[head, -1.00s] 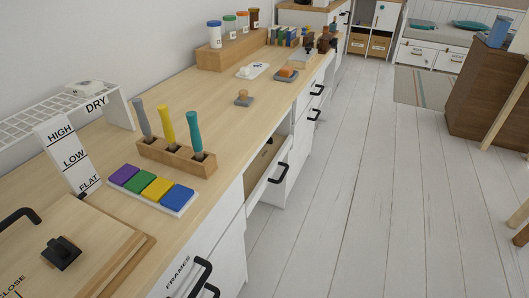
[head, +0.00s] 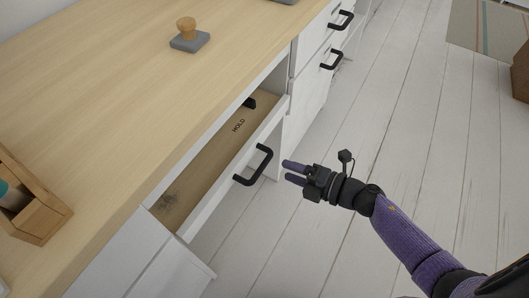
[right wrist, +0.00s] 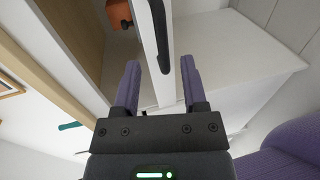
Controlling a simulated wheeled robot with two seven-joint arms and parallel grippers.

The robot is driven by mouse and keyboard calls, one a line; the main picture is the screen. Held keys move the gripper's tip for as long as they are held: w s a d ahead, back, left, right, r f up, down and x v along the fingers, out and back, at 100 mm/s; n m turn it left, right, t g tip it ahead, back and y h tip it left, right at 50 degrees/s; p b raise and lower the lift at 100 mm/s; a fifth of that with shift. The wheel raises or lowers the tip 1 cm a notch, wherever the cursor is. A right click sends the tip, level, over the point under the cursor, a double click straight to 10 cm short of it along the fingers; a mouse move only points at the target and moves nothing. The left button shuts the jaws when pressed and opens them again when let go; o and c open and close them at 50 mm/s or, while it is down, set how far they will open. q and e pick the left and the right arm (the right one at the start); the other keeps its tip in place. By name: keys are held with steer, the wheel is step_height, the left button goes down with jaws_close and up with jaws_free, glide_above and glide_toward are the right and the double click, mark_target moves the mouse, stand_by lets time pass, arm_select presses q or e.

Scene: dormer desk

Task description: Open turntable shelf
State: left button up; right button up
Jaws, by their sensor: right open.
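The pull-out shelf (head: 214,204) under the desk top has a white front and stands partly out. Its wood-coloured inside (head: 205,168) bears the word HOLD, and a small black part shows at its far end. A black bar handle (head: 262,169) is on the front. My right gripper (head: 286,171) is open and empty, just right of the handle, fingers pointing at it. In the right wrist view the handle (right wrist: 160,40) lies ahead between the two fingers (right wrist: 160,85), apparently not gripped. My left gripper is not in view.
The desk top (head: 130,110) holds a grey block with a wooden knob (head: 190,36) and a wooden rack (head: 30,205) at the left. Closed drawers with black handles (head: 332,60) stand beyond the shelf.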

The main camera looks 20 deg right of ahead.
mark_target(267, 163)
steer(key=b+x, duration=0.2)
steer(key=x, duration=0.5)
steer(key=shift+f, duration=0.2)
steer(key=shift+w+a+r, duration=0.1)
steer(key=shift+w+a, duration=0.1)
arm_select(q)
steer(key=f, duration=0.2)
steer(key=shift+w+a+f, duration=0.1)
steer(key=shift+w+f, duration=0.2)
arm_select(e)
steer(key=shift+c, duration=0.2)
jaws_close()
